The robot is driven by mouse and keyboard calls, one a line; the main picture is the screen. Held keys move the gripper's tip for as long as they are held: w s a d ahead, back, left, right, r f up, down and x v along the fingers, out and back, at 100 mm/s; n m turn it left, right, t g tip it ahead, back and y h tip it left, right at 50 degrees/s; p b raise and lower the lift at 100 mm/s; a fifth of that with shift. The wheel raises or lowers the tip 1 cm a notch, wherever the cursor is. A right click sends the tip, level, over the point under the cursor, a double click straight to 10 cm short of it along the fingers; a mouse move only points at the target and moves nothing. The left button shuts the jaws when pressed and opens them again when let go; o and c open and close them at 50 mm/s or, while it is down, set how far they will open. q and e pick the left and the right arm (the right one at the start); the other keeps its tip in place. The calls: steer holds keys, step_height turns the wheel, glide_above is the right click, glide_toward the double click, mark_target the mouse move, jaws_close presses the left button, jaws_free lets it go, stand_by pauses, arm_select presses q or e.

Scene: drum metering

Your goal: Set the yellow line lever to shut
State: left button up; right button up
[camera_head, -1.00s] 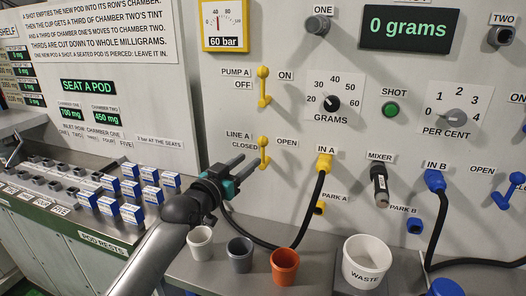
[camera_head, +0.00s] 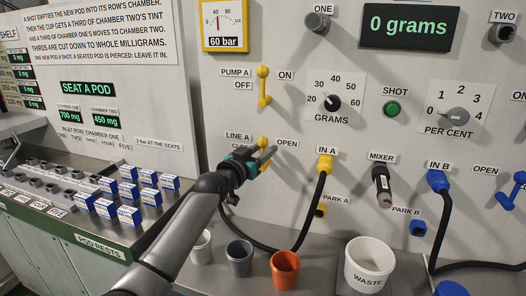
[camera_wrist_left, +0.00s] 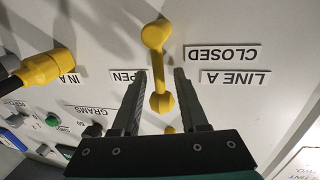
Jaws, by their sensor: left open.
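The yellow line lever (camera_head: 262,141) stands upright on the panel beside the LINE A label (camera_head: 239,136). In the head view its lower part is hidden behind my left gripper (camera_head: 267,158). In the left wrist view, which is upside down, the lever (camera_wrist_left: 156,65) runs between the CLOSED label (camera_wrist_left: 222,53) and the partly hidden OPEN label (camera_wrist_left: 125,75). One end of it shows between the two spread fingers of my left gripper (camera_wrist_left: 162,100), with gaps on both sides. The gripper is open and holds nothing. My right gripper is out of view.
The yellow pump lever (camera_head: 263,86) is above, and the yellow IN A plug (camera_head: 325,164) with its black hose is to the right. White (camera_head: 201,248), grey (camera_head: 239,258) and orange (camera_head: 285,270) cups and the waste bin (camera_head: 369,265) stand below.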

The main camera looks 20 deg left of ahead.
arm_select(q)
jaws_close()
steer(key=shift+r, duration=0.15)
stand_by(1.2)
